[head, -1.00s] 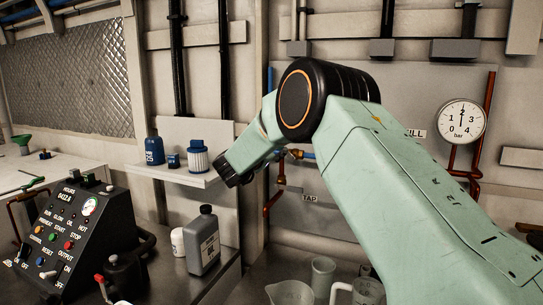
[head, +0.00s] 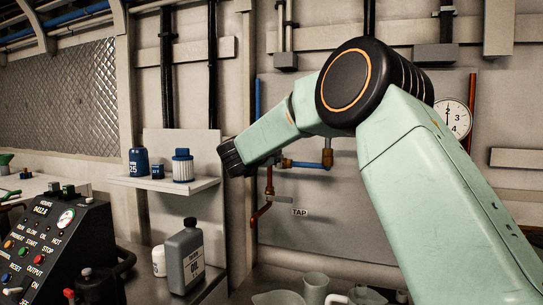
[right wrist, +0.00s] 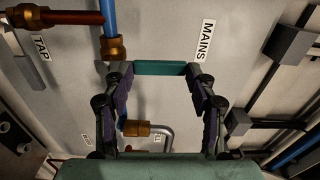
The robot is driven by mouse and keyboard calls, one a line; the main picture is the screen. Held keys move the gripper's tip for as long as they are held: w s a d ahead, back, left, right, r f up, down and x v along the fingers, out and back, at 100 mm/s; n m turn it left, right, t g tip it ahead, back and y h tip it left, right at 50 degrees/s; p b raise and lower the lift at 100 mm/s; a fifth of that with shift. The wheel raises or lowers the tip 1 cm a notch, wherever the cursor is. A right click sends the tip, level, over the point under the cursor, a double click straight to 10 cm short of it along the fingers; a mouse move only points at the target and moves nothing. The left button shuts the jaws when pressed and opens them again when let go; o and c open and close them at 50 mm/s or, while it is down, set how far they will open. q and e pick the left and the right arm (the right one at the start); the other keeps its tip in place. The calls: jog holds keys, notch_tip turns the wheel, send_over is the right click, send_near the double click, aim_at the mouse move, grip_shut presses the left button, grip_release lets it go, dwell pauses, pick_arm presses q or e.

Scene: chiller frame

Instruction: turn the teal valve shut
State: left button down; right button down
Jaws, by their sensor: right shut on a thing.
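The teal valve's handle shows in the right wrist view as a straight teal bar (right wrist: 160,68) lying crosswise on the picture. My right gripper (right wrist: 157,73) has its two fingertips at the bar's ends, shut on it. The valve body under the bar is hard to make out. A "MAINS" label (right wrist: 206,41) is just right of the bar. In the head view my right arm reaches in from the right, and the teal handle and fingers cannot be made out there. My left gripper is not in view.
A brass fitting (right wrist: 113,49) on a blue pipe and a copper pipe (right wrist: 60,18) are close left of the fingers. Another brass fitting (right wrist: 135,128) lies between them. In the head view a shelf (head: 205,184) holds blue containers; a grey oil bottle (head: 184,262) stands below.

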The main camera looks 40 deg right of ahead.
jog(key=c, duration=2.1)
grip_release()
jog(key=shift+s+d+r+m+b, duration=0.25)
jog(key=shift+r+m+b, duration=0.1)
jog(key=shift+m+b, duration=0.4)
jog(key=o, duration=1.4)
jog(key=shift+c, duration=0.2)
jog(key=o, duration=0.3)
jog(key=shift+d+f, duration=0.2)
jog(key=shift+f, duration=0.1)
jog(key=shift+a, duration=0.15)
jog(key=shift+v, duration=5.9)
